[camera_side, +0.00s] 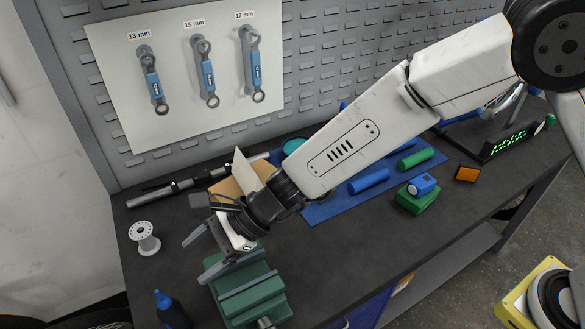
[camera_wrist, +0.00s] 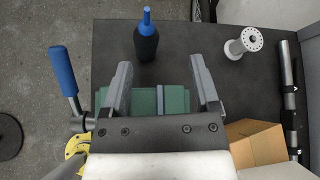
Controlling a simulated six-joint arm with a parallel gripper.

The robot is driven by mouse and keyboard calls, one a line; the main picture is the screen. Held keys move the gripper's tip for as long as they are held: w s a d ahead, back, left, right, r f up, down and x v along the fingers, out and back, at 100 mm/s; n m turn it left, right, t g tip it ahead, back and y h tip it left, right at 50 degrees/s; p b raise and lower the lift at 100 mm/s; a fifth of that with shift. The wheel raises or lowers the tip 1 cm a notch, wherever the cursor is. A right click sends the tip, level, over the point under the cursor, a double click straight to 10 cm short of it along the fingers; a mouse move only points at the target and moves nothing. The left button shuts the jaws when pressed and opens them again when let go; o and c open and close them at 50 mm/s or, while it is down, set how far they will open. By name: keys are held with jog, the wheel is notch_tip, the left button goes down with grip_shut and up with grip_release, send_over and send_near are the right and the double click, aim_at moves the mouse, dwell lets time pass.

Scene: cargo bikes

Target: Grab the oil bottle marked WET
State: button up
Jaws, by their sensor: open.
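A dark bottle with a blue cap (camera_side: 170,311) stands upright near the front left corner of the bench. It also shows in the wrist view (camera_wrist: 146,43), ahead of my fingers and left of centre. No WET marking is readable on it in either view. My gripper (camera_side: 196,259) is open and empty. In the wrist view the two fingers (camera_wrist: 161,63) are spread wide, apart from the bottle, with the green vise beneath them. My gripper is above the vise, up and to the right of the bottle in the side view.
The green vise (camera_side: 248,292) stands at the bench front, its blue-gripped handle (camera_wrist: 64,72) rising at left. A white spool (camera_side: 145,236), a cardboard box (camera_wrist: 256,143) and a metal tube (camera_side: 165,192) are nearby. A blue mat (camera_side: 325,206) lies right. Wrenches hang on the back panel.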

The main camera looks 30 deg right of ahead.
aim_at(164, 298)
jog(key=a+m, duration=0.1)
jog(key=a, duration=0.1)
jog(key=a+m+y, duration=0.1)
jog(key=a, duration=0.2)
jog(key=s+a+m+y, duration=0.1)
jog(key=a, duration=0.1)
jog(key=shift+a+r, duration=0.15)
jog(key=shift+a, duration=0.1)
jog(key=shift+f, duration=1.75)
jog(key=shift+f, duration=0.85)
jog(key=shift+a+f, duration=0.25)
jog(key=shift+f, duration=0.35)
jog(key=shift+a+f, duration=0.2)
jog(key=shift+f, duration=0.35)
jog(key=shift+x, duration=0.95)
